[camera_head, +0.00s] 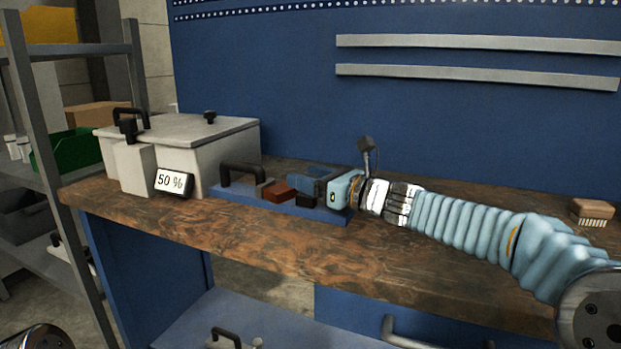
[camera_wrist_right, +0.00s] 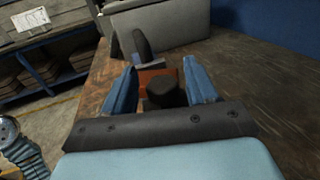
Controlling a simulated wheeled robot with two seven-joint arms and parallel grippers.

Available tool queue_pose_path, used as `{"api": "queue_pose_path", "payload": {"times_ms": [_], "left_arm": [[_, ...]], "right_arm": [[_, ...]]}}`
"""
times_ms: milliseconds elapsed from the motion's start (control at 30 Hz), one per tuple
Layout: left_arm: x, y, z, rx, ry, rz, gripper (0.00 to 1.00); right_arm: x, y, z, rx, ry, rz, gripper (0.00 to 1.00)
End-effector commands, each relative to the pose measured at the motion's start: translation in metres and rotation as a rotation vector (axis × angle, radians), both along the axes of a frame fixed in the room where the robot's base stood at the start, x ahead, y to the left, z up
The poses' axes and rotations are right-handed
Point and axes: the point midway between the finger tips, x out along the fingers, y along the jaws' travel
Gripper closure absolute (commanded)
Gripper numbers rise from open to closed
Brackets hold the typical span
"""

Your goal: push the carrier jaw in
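The blue carrier plate (camera_head: 325,213) lies on the bench and bears a reddish-brown block (camera_head: 279,191), a small black block (camera_head: 307,201) and a black handle (camera_head: 243,172). I cannot tell for sure which part is the carrier jaw; the reddish-brown block looks likeliest. My right gripper (camera_head: 297,184) is over the plate's right part. In the right wrist view its two blue fingers (camera_wrist_right: 159,66) stand apart. The black block (camera_wrist_right: 166,92) and the reddish-brown block (camera_wrist_right: 157,76) show between and beyond them. Contact cannot be told. My left gripper is not in view.
A grey lidded box (camera_head: 222,155) with a "50 %" sign (camera_head: 174,182) stands left of the plate. A dark upright fitting (camera_head: 366,152) is behind my right wrist. A brush (camera_head: 592,211) lies far right. The bench front (camera_head: 230,230) is clear.

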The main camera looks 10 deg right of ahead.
Motion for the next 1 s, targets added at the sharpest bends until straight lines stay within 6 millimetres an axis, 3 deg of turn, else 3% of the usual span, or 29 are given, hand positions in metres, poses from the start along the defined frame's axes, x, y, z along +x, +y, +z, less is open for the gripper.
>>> {"api": "queue_pose_path", "payload": {"times_ms": [267, 700, 1000], "left_arm": [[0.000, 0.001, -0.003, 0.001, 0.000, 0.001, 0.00], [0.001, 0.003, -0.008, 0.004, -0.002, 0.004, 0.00], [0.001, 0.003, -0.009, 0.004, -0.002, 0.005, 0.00]], "right_arm": [[-0.015, -0.014, 0.000, 0.001, -0.002, -0.003, 0.43], [-0.092, -0.077, 0.000, 0.001, -0.001, -0.002, 0.43], [-0.107, -0.088, 0.000, 0.001, 0.001, 0.000, 0.43]]}}
